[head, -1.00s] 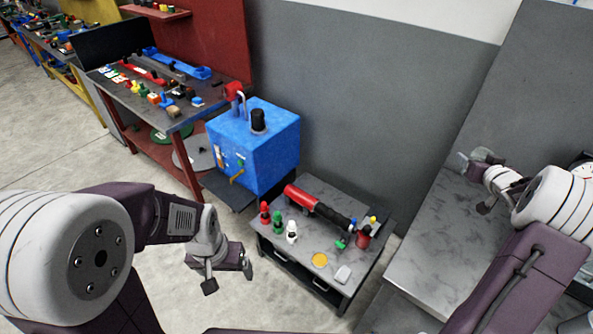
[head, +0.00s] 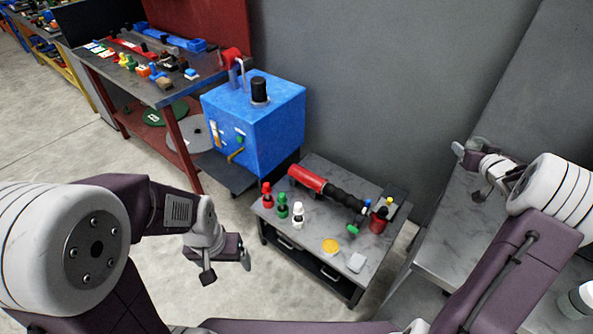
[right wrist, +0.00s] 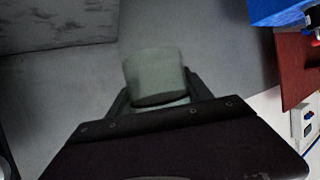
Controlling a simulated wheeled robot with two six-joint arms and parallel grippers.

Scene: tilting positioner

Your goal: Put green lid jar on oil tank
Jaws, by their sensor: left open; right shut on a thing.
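The oil tank is the blue box (head: 253,128) with a black cap (head: 259,89) on top, left of centre in the head view. My right gripper (head: 472,158), at the right of the head view, is shut on a pale, greyish jar (head: 479,146), well to the right of the tank. In the right wrist view the jar (right wrist: 154,78) is a blurred grey-green cylinder between the fingers; its lid cannot be made out clearly. My left gripper (head: 228,270) is open and empty, in front of the low table's left side.
A low grey table (head: 280,228) holds small bottles, a red and black tool (head: 325,188) and a yellow disc (head: 330,246). A red-framed workbench (head: 120,72) stands left of the tank. A grey bench (head: 440,230) is at right. A pale container (head: 578,302) shows at lower right.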

